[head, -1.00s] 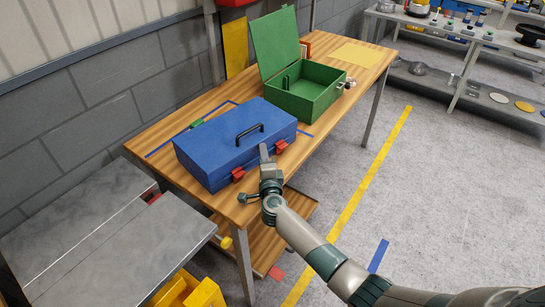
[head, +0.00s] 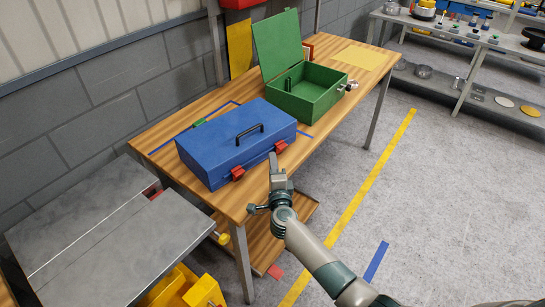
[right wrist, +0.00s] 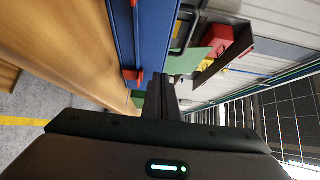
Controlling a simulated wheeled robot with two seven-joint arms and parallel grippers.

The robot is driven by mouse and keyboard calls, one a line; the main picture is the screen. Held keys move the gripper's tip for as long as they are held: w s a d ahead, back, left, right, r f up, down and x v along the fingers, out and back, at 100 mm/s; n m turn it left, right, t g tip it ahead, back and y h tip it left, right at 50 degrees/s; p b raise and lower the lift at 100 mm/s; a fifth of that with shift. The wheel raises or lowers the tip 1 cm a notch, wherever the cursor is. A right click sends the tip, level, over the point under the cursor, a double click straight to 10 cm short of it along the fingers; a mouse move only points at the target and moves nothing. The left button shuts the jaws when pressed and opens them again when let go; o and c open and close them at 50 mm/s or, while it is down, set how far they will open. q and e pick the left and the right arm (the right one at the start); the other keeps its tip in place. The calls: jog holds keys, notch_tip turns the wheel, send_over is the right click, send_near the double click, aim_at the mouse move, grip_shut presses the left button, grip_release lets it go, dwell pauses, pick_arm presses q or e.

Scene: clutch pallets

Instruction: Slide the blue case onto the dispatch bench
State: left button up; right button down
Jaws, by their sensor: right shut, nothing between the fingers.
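The blue case (head: 237,142) is closed, with a black handle on its lid and two red latches on its front. It sits on the wooden bench (head: 240,205), inside or across a blue tape outline that shows behind it and at its right end. My right gripper (head: 273,158) is shut and empty in front of the case, near its right latch; the two look slightly apart. In the right wrist view the shut fingers (right wrist: 159,80) point along the case's blue side (right wrist: 156,40). My left gripper is not in view.
An open green box (head: 305,92) stands behind the case to the right. A grey metal table (head: 105,235) adjoins the bench's left end, with yellow bins (head: 185,290) below. Shelves (head: 490,60) stand far right.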

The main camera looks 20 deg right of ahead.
jog(key=s+a, duration=0.1)
jog(key=s, duration=0.6)
jog(key=shift+s, duration=0.35)
jog(key=shift+a, duration=0.1)
jog(key=s+f+n+g+y+b, duration=0.15)
jog(key=s+f+n, duration=0.45)
jog(key=f, duration=0.7)
jog(key=s+f+n+g+y+b, duration=0.1)
jog(key=s+f+n+g+b, duration=0.15)
jog(key=s+f, duration=0.8)
jog(key=s+f+n+g+y+b, duration=0.1)
jog(key=s+f+n+g+y, duration=0.35)
jog(key=f, duration=1.25)
jog(key=s+d+f+n+g+h+b, duration=0.1)
jog(key=s+d+f+n+g, duration=0.1)
jog(key=s+f, duration=0.5)
jog(key=s+d+f+n+g+h+b, duration=0.1)
jog(key=s+f, duration=0.7)
jog(key=s, duration=1.2)
jog(key=s+d+f+n+g+h, duration=0.2)
jog(key=s+d+f+n+g, duration=0.2)
jog(key=s, duration=0.9)
notch_tip(320, 180, down, 4)
jog(key=shift+s+d+r+n+g+b, duration=0.1)
jog(key=shift+s+d+n+g+b, duration=0.25)
jog(key=shift+n+g, duration=0.5)
